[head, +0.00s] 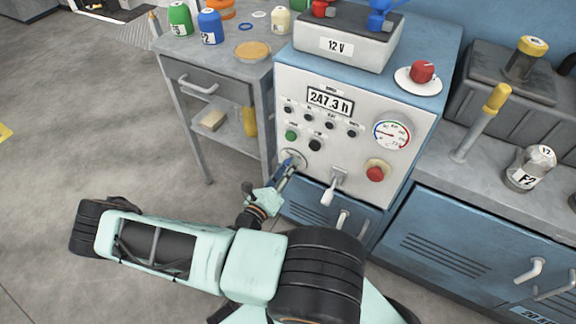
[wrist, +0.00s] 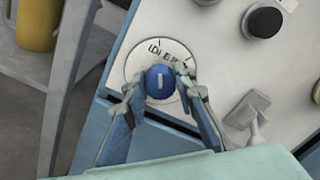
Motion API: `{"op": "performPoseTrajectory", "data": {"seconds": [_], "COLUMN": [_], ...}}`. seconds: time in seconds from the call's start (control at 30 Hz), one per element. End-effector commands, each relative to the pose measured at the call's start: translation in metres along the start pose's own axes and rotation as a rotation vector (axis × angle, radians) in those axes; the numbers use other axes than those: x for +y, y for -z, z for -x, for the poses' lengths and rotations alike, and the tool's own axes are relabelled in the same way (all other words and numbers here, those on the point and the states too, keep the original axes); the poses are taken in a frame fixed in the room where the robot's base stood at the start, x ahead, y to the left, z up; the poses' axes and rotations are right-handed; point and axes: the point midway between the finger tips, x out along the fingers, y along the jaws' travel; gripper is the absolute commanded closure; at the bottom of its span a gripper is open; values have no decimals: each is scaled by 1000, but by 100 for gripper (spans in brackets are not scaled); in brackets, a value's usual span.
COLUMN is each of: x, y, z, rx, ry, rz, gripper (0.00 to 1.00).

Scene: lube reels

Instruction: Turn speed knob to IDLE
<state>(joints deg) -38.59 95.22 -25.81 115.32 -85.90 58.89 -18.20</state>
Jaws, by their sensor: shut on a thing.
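The speed knob (wrist: 160,80) is blue with a short white line on its face. The white line stands nearly upright in the wrist view; which end is the pointer is not clear. My gripper (wrist: 163,93) is shut on the knob, one finger on each side. In the head view my gripper (head: 287,166) reaches the dial (head: 298,157) at the lower left of the control panel (head: 340,160) and mostly hides the knob.
A white lever (head: 329,192) sticks out just right of the dial. Green (head: 291,135) and black (head: 315,145) buttons are above it, and a red button (head: 376,173) is further right. A grey trolley (head: 215,95) stands left of the panel.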

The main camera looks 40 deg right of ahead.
Motion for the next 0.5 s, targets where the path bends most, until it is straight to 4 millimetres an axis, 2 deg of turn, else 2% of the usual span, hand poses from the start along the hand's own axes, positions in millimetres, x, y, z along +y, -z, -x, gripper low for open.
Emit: {"op": "performPoseTrajectory", "data": {"seconds": [0.5], "x": [0], "y": [1], "z": [0], "rx": [1], "ry": [-1], "rz": [38], "gripper": [99]}}
